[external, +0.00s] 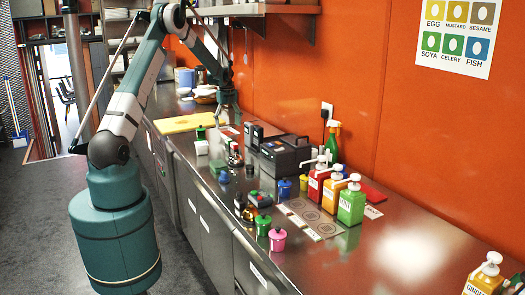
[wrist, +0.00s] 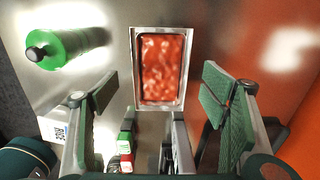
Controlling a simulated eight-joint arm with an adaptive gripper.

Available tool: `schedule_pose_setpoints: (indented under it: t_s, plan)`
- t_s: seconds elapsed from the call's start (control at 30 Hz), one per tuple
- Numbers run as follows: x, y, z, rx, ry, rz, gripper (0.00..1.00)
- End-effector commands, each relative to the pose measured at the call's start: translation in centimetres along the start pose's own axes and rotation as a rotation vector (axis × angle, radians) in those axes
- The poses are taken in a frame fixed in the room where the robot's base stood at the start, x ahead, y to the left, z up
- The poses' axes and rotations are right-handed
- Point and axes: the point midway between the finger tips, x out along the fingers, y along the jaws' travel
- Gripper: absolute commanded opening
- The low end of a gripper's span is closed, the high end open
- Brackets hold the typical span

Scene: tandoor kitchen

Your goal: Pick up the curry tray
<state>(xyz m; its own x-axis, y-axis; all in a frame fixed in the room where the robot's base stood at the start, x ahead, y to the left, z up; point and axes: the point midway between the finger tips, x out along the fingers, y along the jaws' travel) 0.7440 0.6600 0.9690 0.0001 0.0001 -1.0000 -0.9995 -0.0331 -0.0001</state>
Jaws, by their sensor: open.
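The curry tray (wrist: 158,30) is a shallow metal rectangle filled with lumpy red-orange curry. It lies on the steel counter, near the top middle of the wrist view, with its long side pointing up the picture. My gripper (wrist: 160,88) is open, its green-padded fingers spread wide to the left and right of the tray, with nothing between them. I cannot tell how high the fingers are above it. In the external view my gripper (external: 227,106) points down over the far part of the counter. The tray is hard to make out there.
A green cylinder with a black cap (wrist: 68,44) is left of the tray. A white container labelled rice (wrist: 54,128) and small bottles (wrist: 125,140) are nearer. The orange wall (wrist: 290,85) bounds the right. A black appliance (external: 285,155) and pump bottles (external: 351,205) stand along the counter.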

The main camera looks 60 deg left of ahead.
Motion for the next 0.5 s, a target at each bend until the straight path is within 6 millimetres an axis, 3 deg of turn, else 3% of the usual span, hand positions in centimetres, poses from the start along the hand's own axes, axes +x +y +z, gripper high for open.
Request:
schedule_pose_setpoints:
  t_s: [0.27,0.5]
  plan:
    - [0.3,0.0,0.0,0.000,0.000,0.000,0.73]
    - [2.5,-0.1,-0.4,0.000,0.000,0.000,0.73]
